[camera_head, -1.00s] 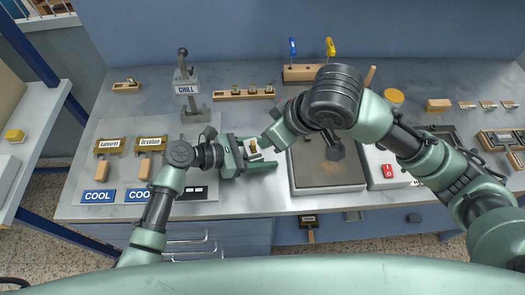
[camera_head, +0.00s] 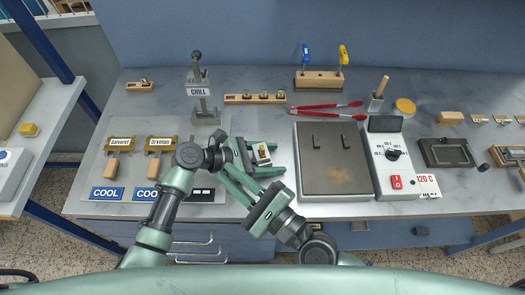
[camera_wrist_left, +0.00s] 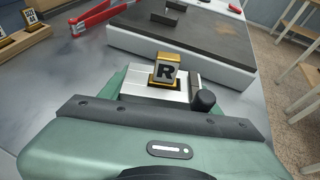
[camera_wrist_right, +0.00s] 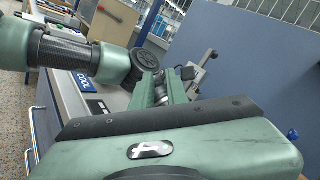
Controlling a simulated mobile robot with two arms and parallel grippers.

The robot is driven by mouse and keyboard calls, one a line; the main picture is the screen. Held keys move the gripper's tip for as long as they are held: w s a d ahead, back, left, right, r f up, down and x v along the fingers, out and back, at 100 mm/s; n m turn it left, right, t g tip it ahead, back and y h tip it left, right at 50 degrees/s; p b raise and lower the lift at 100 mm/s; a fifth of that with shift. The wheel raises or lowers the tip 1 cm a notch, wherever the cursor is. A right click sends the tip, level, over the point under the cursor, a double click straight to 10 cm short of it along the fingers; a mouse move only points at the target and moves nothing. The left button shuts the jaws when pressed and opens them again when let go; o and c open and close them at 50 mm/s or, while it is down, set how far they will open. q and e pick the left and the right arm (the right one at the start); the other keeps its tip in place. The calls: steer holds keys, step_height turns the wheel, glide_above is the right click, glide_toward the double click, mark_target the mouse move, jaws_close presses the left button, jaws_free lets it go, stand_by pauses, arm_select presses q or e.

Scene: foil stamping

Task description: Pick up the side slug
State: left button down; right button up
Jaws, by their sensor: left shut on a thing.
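My left gripper (camera_head: 272,159) is shut on a small silver metal holder (camera_wrist_left: 160,87), held above the bench left of the hot plate. A brass block marked R (camera_wrist_left: 167,71) stands upright on the holder; it also shows in the head view (camera_head: 263,152). My right gripper (camera_head: 232,180) comes from below, its fingers close beside the left gripper's body. In its wrist view the fingers (camera_wrist_right: 172,82) are close together, and their gap is unclear. I cannot tell which piece is the side slug. A wooden rack (camera_head: 238,99) with several small brass pieces stands behind.
The dark-topped plate (camera_head: 335,180) is right of the grippers, with a control box (camera_head: 393,165) beside it. Red tongs (camera_head: 325,108) lie behind. The chill press (camera_head: 202,95) and two wood-handled brass tools (camera_head: 113,166) are left. The bench's front edge runs under my right arm.

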mark_target(265, 161)
steer(key=d+f+m+t+h, duration=0.1)
steer(key=d+f+m+h, duration=0.1)
steer(key=d+m+h, duration=0.1)
steer(key=s+d+f+m+t+h, duration=0.1)
steer(key=d+f+m+t+h, duration=0.1)
steer(key=m, duration=0.4)
steer(key=s+d+f+m+t+h, duration=0.1)
steer(key=d+f+m+h, duration=0.1)
steer(key=d+m+h, duration=0.2)
steer(key=shift+s+d, duration=0.25)
steer(key=shift+d, duration=0.25)
steer(key=shift+w+d+f+m+t, duration=0.1)
steer(key=shift+w+d+m+t, duration=0.15)
steer(key=shift+m, duration=0.25)
steer(key=x, duration=1.1)
steer(key=shift+w+a, duration=0.1)
steer(key=shift+w, duration=0.1)
jaws_close()
steer(key=shift+r, duration=0.2)
step_height(265, 161, up, 10)
steer(key=shift+f, duration=0.1)
